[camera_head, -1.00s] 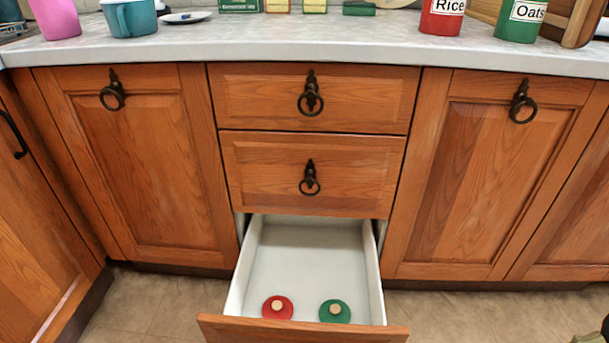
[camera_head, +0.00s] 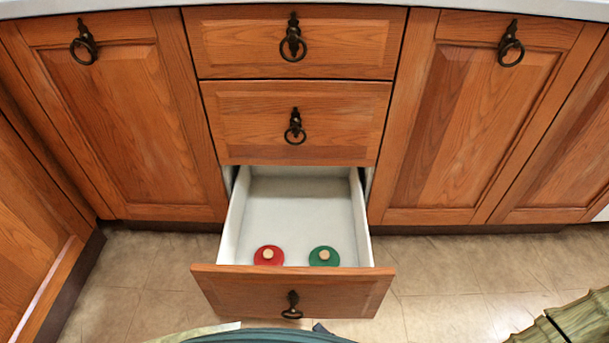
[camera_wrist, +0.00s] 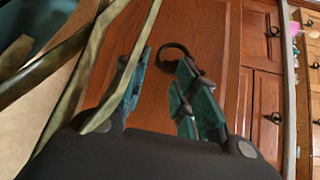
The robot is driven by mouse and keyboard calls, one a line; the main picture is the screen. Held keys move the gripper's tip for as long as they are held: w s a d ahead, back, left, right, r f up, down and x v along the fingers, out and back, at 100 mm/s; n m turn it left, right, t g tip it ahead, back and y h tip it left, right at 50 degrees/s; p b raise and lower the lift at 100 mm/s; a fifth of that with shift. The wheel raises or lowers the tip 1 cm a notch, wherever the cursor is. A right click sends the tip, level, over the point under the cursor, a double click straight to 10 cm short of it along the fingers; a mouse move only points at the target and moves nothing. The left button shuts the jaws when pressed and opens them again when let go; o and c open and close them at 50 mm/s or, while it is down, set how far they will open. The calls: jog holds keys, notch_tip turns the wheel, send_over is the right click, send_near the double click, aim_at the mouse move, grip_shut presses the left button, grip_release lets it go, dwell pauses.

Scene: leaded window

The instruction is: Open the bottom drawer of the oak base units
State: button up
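The bottom drawer (camera_head: 240,290) of the oak units stands pulled well out, its white inside showing. A black ring pull (camera_head: 292,305) hangs on its front. In it lie a red lid (camera_head: 268,256) and a green lid (camera_head: 324,257), each with a wooden knob. The two drawers above it are shut. My gripper (camera_wrist: 163,90) is open in the wrist view, with teal finger pads apart. A dark ring (camera_wrist: 175,60) on a wooden front shows just beyond the fingers; I cannot tell which front. My gripper does not show in the head view.
Oak doors (camera_head: 120,130) flank the drawers, shut. A greenish ribbed object (camera_head: 580,320) is at the lower right, and a teal curved edge (camera_head: 270,336) lies below the drawer front. Tiled floor (camera_head: 450,275) is clear to the right. Olive strips (camera_wrist: 125,65) cross the wrist view's left.

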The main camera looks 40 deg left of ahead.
jog(key=shift+d+r, duration=0.2)
jog(key=shift+d, duration=0.95)
jog(key=shift+d+r, duration=0.15)
jog(key=shift+d, duration=0.95)
